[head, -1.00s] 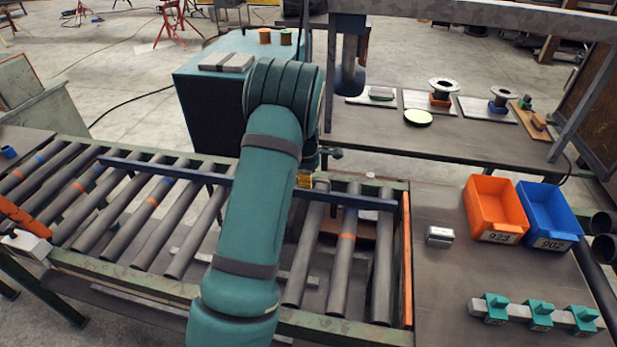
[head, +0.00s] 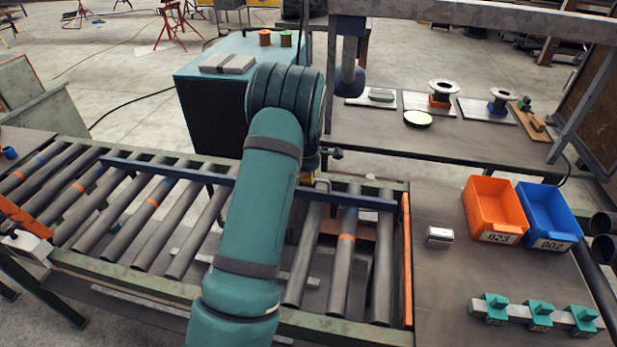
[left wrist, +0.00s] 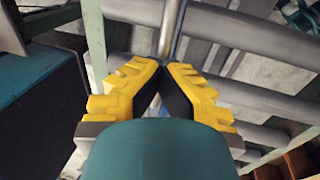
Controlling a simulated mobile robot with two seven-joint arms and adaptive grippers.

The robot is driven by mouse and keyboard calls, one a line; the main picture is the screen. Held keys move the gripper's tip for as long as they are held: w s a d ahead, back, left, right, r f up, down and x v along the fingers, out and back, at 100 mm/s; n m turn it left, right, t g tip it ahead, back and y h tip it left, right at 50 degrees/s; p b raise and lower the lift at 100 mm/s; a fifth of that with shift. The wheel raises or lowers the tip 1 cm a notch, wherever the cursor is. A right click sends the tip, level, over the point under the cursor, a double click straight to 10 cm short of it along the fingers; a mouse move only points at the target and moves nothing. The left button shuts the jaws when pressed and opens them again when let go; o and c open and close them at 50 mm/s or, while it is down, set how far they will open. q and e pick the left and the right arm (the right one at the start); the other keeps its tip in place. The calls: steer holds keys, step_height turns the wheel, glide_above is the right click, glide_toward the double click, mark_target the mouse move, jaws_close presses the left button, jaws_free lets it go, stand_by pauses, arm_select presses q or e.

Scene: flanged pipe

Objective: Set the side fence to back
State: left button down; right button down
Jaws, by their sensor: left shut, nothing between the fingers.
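The side fence (head: 360,200) is a long dark blue bar lying across the rollers toward the far side of the conveyor in the head view. My left arm hides its middle. My left gripper (head: 309,179) shows only as a bit of yellow behind my arm, close to the bar. In the left wrist view the yellow fingers of my left gripper (left wrist: 166,68) are shut, with nothing between the tips. A metal rod (left wrist: 171,30) stands just beyond the tips; I cannot tell whether they touch it. My right gripper is not in view.
The roller conveyor (head: 150,212) runs across the front, with an orange strip (head: 406,260) at its right end. Orange (head: 490,205) and blue (head: 548,215) bins stand on the right table. A teal cabinet (head: 210,110) and a back bench (head: 460,140) stand behind the conveyor.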

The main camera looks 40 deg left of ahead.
arm_select(q)
steer(key=w+a, duration=0.4)
steer(key=w, duration=0.3)
steer(key=shift+w+a+f, duration=0.15)
steer(key=shift+w+f, duration=0.1)
steer(key=shift+w, duration=0.15)
steer(key=c, duration=1.2)
jaws_free()
steer(key=shift+c, duration=0.2)
steer(key=shift+o, duration=1.1)
steer(key=shift+w+a, duration=0.1)
steer(key=shift+w, duration=0.05)
steer(key=shift+r, duration=0.1)
step_height(320, 180, up, 12)
steer(key=s+d, duration=0.1)
steer(key=s, duration=0.1)
steer(key=shift+s+d+f, duration=0.1)
steer(key=shift+s+f, duration=0.05)
steer(key=shift+f, duration=0.1)
